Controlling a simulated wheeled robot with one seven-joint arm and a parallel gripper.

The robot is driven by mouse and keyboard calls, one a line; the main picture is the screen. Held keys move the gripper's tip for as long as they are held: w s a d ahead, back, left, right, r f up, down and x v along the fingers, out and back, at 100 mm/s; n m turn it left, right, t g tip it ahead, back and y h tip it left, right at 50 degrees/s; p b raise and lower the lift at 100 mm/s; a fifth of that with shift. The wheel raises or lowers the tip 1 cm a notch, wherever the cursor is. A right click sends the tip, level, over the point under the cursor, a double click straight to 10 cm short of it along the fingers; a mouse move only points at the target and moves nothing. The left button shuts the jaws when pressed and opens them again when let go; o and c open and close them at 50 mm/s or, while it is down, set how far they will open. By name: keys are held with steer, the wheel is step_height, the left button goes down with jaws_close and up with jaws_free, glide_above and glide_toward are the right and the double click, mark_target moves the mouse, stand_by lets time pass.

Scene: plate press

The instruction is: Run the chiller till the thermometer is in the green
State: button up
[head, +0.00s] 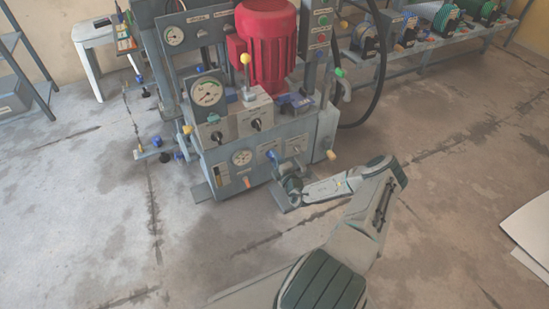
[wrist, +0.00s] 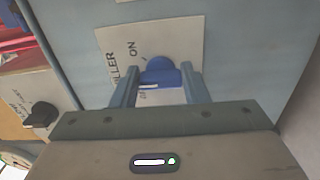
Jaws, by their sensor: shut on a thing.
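A blue chiller knob (wrist: 160,73) sits on a white label plate (wrist: 150,45) that reads "ON" and part of "CHILLER". My gripper (wrist: 158,85) is shut on this knob, one finger on each side. In the head view my gripper (head: 280,165) is at the lower right front of the grey-blue press unit (head: 215,160). A small round dial (head: 242,157) and a narrow upright strip gauge (head: 222,175) are on the front panel. I cannot tell which is the thermometer, and no reading is legible.
A large dial (head: 207,92) and a red motor (head: 267,45) stand above. A black knob (wrist: 41,115) is beside the chiller plate in the wrist view. The floor is mostly clear.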

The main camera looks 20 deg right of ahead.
steer(key=m, duration=0.4)
steer(key=shift+a+f+m, duration=0.2)
steer(key=shift+m, duration=0.1)
steer(key=shift+a+m, duration=0.1)
steer(key=shift+m, duration=1.9)
steer(key=o, duration=1)
steer(key=shift+s, duration=0.15)
